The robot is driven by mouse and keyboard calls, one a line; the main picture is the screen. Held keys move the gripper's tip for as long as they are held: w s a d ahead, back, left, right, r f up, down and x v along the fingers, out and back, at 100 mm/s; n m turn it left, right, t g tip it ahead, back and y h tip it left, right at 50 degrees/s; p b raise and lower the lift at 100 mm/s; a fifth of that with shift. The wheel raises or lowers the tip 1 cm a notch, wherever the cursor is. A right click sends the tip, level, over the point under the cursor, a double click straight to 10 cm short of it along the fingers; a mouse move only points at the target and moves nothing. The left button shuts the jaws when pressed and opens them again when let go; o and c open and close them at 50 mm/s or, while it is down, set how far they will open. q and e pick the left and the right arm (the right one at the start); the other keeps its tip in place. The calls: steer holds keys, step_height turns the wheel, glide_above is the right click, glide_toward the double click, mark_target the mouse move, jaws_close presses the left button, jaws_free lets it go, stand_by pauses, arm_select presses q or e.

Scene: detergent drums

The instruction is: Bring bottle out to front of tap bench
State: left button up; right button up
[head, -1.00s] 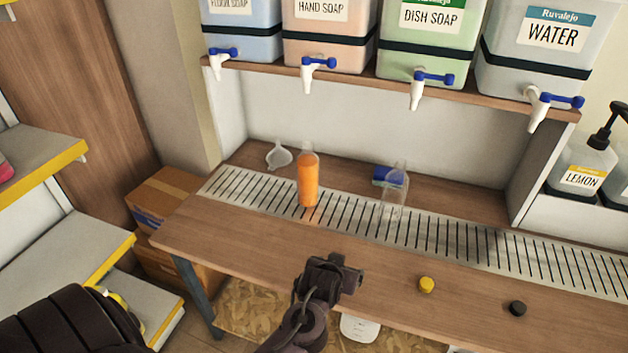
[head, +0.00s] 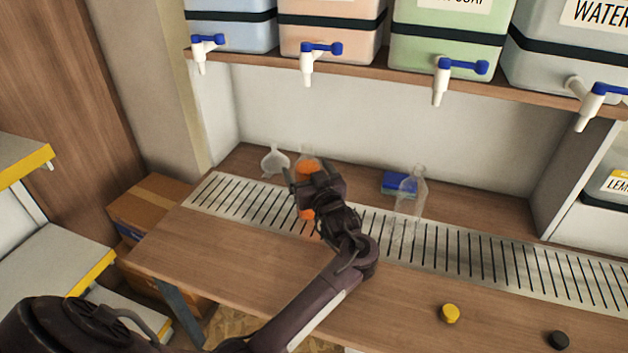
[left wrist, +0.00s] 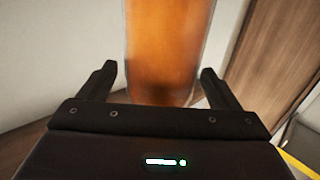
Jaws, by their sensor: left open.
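In the left wrist view the orange bottle (left wrist: 168,50) stands between the two open fingers (left wrist: 158,80), close ahead. I cannot tell whether a finger touches it. A clear empty bottle (head: 410,195) stands upright on the grate further right. My right gripper is not in view.
A white funnel (head: 275,160) stands left of the orange bottle. A blue sponge or block (head: 398,183) lies behind the clear bottle. Yellow cap (head: 450,313) and black cap (head: 558,340) lie at the front right. The front left bench is clear.

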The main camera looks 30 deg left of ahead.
arm_select(q)
steer(key=shift+x, duration=0.95)
steer(key=shift+c, duration=0.3)
steer(key=c, duration=1.5)
steer(key=shift+r, duration=0.1)
